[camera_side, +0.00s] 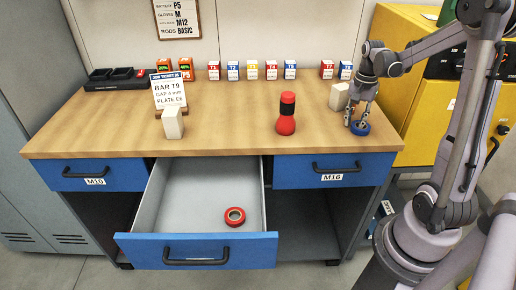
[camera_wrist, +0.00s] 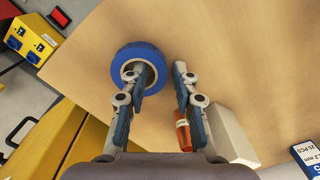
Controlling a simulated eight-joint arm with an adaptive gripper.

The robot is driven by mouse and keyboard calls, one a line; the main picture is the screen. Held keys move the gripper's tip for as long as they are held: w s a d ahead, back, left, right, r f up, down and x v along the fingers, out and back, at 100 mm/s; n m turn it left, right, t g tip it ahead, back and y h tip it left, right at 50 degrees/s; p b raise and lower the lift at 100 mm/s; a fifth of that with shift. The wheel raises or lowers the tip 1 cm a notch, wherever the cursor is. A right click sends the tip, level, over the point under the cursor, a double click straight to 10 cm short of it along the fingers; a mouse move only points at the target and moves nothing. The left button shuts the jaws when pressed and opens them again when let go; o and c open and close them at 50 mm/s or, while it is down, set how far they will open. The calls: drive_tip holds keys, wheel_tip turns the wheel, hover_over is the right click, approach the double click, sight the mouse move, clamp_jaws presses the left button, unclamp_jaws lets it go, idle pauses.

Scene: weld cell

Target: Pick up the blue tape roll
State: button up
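The blue tape roll (camera_side: 361,129) lies flat on the wooden bench top near its right front corner. In the wrist view the roll (camera_wrist: 118,66) is at upper left, with its pale core partly covered by a finger. My gripper (camera_side: 357,120) is low over the roll, pointing down. In the wrist view its fingers (camera_wrist: 156,70) are apart: the left fingertip overlaps the roll's core, and the right one is just outside its right edge. Part of the ring shows between them. I cannot tell whether either finger touches it.
A white block (camera_side: 340,96) stands close behind my gripper. A red-and-black bottle-like object (camera_side: 286,115) stands left of it. Several small labelled boxes line the back. An open drawer (camera_side: 196,250) holds a red tape roll (camera_side: 235,217). A yellow cabinet (camera_side: 407,70) is at right.

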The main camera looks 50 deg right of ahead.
clamp_jaws()
drive_tip(key=shift+r, duration=0.1)
